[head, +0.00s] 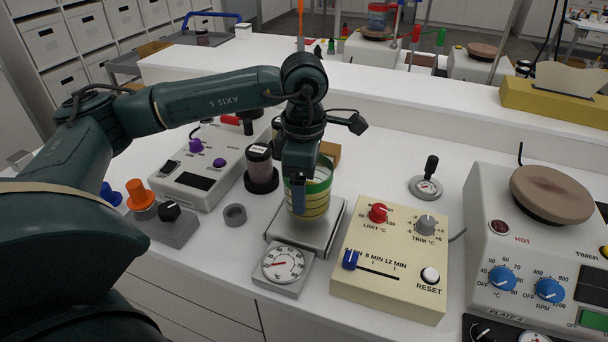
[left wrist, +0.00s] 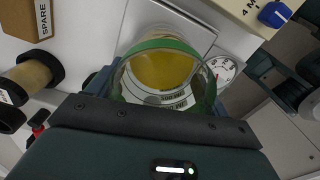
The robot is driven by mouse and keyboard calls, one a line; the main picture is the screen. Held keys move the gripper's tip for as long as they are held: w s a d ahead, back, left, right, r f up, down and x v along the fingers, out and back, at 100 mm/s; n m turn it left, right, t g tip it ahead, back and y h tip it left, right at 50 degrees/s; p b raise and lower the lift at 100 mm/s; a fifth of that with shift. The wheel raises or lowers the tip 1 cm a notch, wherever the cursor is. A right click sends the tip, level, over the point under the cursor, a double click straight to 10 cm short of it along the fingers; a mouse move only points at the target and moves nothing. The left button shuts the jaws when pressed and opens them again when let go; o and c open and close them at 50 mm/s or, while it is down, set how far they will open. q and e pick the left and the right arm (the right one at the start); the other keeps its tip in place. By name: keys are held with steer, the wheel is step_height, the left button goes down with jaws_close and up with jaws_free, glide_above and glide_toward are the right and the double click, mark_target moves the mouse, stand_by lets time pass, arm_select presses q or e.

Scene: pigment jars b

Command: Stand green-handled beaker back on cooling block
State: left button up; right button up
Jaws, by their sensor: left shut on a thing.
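The glass beaker (head: 320,186) has a green band around its top and yellowish contents; the left wrist view also shows the beaker (left wrist: 165,68) from above. My left gripper (head: 303,193) is shut on it from above, and its jaw partly hides the beaker. The beaker looks upright over the square grey metal plate of the cooling block (head: 333,228), which also shows in the left wrist view (left wrist: 190,27). I cannot tell whether its base touches the plate or hangs just above. My right gripper is not in view.
A dial gauge (head: 283,264) sits in front of the plate. A cream control box (head: 395,262) stands close at right. Black-capped jars (head: 260,168) and a small grey ring (head: 235,215) are at left. A hotplate (head: 552,193) is far right.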

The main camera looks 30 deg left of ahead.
arm_select(q)
steer(key=shift+f+b, duration=0.6)
steer(key=shift+f, duration=0.2)
steer(key=o, duration=1.3)
steer(key=shift+o, duration=0.2)
step_height(320, 180, up, 13)
steer(key=shift+s+r, duration=0.1)
